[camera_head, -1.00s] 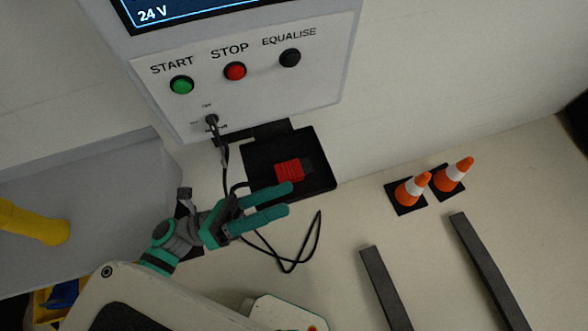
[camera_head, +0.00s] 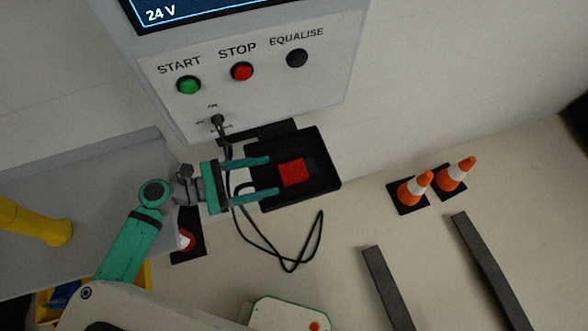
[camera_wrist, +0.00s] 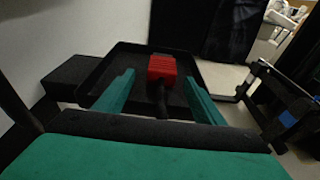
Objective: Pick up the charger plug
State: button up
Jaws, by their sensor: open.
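The charger plug (camera_head: 293,172) is a red block with a dark end, lying in a black tray (camera_head: 322,188) below the charger panel. In the wrist view the red plug (camera_wrist: 162,68) is ahead, between the two teal fingers and a little beyond their tips, with a dark cable end toward me. My gripper (camera_head: 273,176) is open and empty, its fingers reaching over the tray's left side and pointing right at the plug. The fingers look apart from the plug. A black cable (camera_head: 290,262) hangs below the tray in a loop.
The charger cabinet (camera_head: 330,88) with START, STOP and EQUALISE buttons stands just above the tray. Two orange-white cones (camera_head: 414,188) and dark floor bars (camera_head: 388,290) are to the right. A yellow post (camera_head: 35,222) is at left. The floor between tray and cones is clear.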

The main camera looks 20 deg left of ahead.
aim_at(281, 174)
jog(key=x, duration=0.5)
jog(key=shift+d, duration=0.45)
jog(key=shift+c, duration=0.3)
jog(key=shift+r, duration=0.1)
jog(key=c, duration=1.3)
